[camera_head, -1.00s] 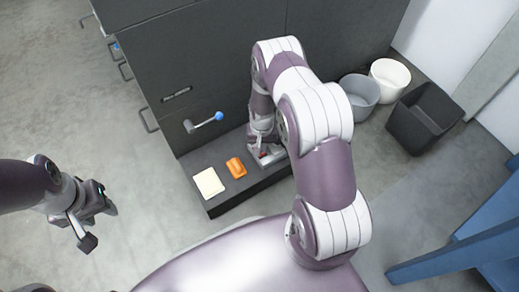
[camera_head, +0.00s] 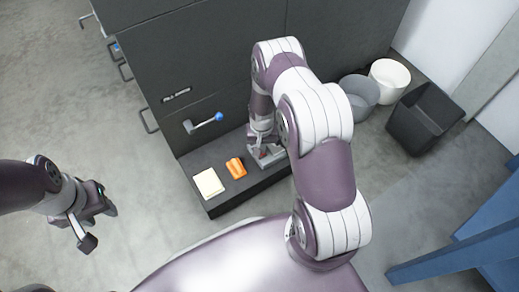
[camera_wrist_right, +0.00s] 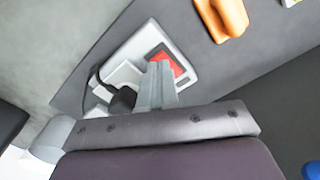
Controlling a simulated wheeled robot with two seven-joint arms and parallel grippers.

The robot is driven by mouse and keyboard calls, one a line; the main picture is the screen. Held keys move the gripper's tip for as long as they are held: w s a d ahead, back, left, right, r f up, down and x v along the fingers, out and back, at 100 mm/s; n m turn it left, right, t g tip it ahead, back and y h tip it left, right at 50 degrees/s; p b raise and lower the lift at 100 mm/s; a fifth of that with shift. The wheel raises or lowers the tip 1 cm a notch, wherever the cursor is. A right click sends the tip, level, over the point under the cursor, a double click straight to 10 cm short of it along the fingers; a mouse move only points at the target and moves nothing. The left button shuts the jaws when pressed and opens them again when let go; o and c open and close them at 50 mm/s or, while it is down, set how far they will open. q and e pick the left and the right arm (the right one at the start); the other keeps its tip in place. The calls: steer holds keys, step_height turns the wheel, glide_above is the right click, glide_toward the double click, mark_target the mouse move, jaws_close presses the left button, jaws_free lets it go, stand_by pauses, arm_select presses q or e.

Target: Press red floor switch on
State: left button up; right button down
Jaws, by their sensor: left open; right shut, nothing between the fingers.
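The red switch (camera_wrist_right: 170,62) shows in the right wrist view as a red patch set in a light grey housing (camera_wrist_right: 138,50) on a dark low ledge. My right gripper (camera_wrist_right: 158,70) is shut and empty. Its fingertips overlap the lower left part of the red patch; whether they touch it or hover just above I cannot tell. In the head view my right gripper (camera_head: 264,152) points down at the housing and hides most of it. My left gripper (camera_head: 98,226) is open and empty over bare floor at the left.
On the ledge (camera_head: 222,207) lie an orange object (camera_head: 236,168) and a pale pad (camera_head: 208,183). A lever with a blue knob (camera_head: 218,117) sticks out of the dark cabinet (camera_head: 210,70). Bins (camera_head: 424,118) stand right of it, and a blue frame (camera_head: 470,250) is at lower right.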

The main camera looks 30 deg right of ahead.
steer(key=shift+f+b, duration=0.65)
steer(key=shift+f, duration=0.3)
stand_by(0.9)
step_height(320, 180, up, 7)
steer(key=p, duration=0.7)
steer(key=shift+r, duration=0.15)
